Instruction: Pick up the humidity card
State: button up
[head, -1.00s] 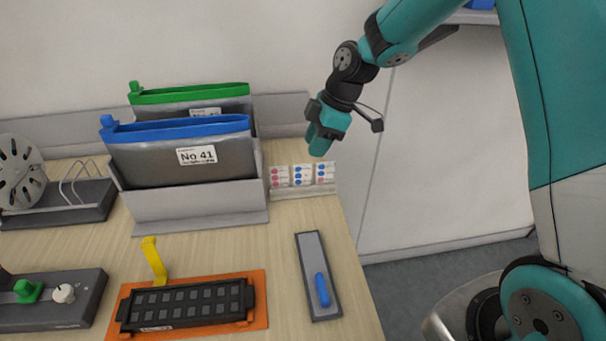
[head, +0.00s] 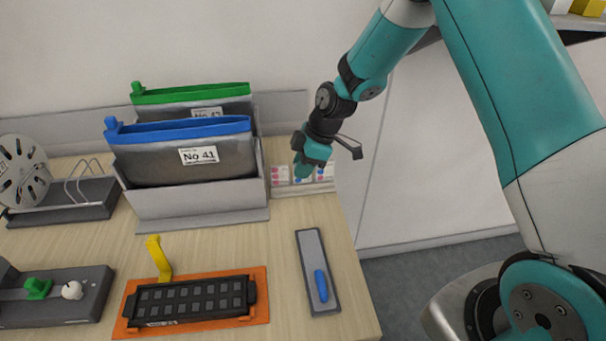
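Several small white cards with pink and blue dots stand in a row on a light grey holder at the back right of the table. The left humidity card (head: 279,176) shows pink dots. The right card (head: 325,171) shows blue and pink dots. My gripper (head: 301,170) is in front of the middle card and hides most of it. Whether it touches that card I cannot tell. The fingers are seen from behind and small, so their opening is not clear.
A grey rack (head: 200,205) with a blue-topped pouch (head: 150,160) and a green-topped pouch (head: 190,95) stands just left of the cards. A grey plate with a blue handle (head: 321,286) lies in front. An orange mat (head: 262,300) carries a black tray. The wood between is clear.

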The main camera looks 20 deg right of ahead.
grip_shut()
notch_tip(320, 180, up, 20)
jog(key=b, duration=0.1)
jog(key=shift+b, duration=0.4)
dwell(1.0)
